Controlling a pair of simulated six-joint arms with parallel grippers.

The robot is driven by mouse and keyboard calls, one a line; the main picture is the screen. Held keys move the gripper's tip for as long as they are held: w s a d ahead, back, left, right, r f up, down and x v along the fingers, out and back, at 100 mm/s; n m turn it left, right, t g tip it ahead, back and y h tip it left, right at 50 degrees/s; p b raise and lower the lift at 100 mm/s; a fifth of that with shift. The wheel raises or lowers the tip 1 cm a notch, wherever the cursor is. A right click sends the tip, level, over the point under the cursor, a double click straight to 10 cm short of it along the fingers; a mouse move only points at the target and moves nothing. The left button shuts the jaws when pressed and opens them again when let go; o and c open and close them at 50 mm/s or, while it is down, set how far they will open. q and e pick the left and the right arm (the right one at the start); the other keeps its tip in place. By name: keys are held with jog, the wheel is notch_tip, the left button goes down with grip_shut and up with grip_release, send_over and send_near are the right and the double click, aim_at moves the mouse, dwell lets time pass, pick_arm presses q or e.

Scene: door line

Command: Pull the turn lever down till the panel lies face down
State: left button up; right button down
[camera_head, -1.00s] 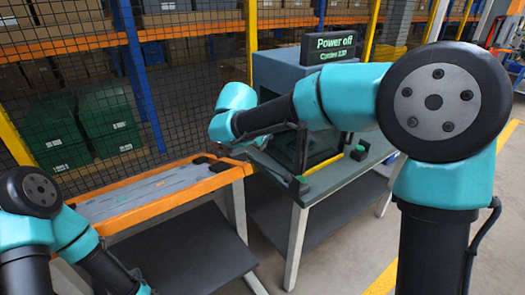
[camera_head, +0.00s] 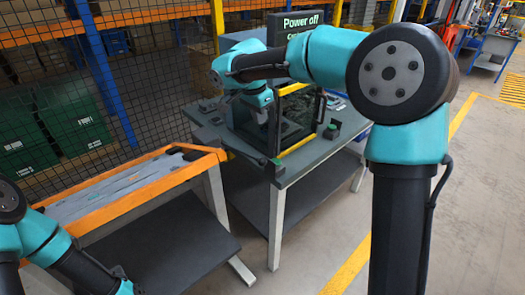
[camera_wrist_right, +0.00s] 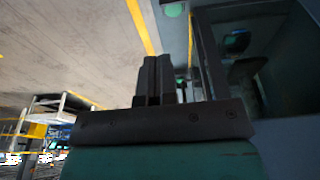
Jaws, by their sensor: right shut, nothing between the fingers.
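A machine (camera_head: 240,47) with a dark screen reading "Power off" (camera_head: 297,20) stands on a grey table (camera_head: 312,160). A dark panel-like frame (camera_head: 300,112) with yellow edges is at its front. I cannot make out the turn lever for certain. My right gripper (camera_head: 264,116) points down at the left front of this frame; whether it touches anything is unclear. In the right wrist view my right gripper (camera_wrist_right: 160,72) shows its fingers together and empty, with the dark machine opening (camera_wrist_right: 262,62) to the right. My left arm shows at lower left; its gripper is cut off.
An orange-edged bench (camera_head: 130,188) stands left of the machine table. A wire mesh fence (camera_head: 150,85) runs behind. A small dark block with a green top (camera_head: 331,131) sits on the table's right part. The floor (camera_head: 475,200) at right is clear.

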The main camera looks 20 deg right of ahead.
send_over(263, 158)
jog(key=d, duration=0.1)
jog(key=x, duration=0.3)
jog(key=a+x, duration=0.1)
jog(key=x, duration=0.2)
jog(key=a+x, duration=0.1)
jog(key=x, duration=0.3)
jog(key=shift+s+f, duration=0.1)
jog(key=shift+f, duration=0.1)
jog(key=shift+s+a+f, duration=0.1)
jog(key=shift+a+f, duration=0.1)
jog(key=shift+f, duration=0.7)
jog(key=shift+s+a+f, duration=0.1)
jog(key=shift+a+f, duration=0.05)
jog(key=shift+f, duration=0.7)
jog(key=shift+f, duration=0.1)
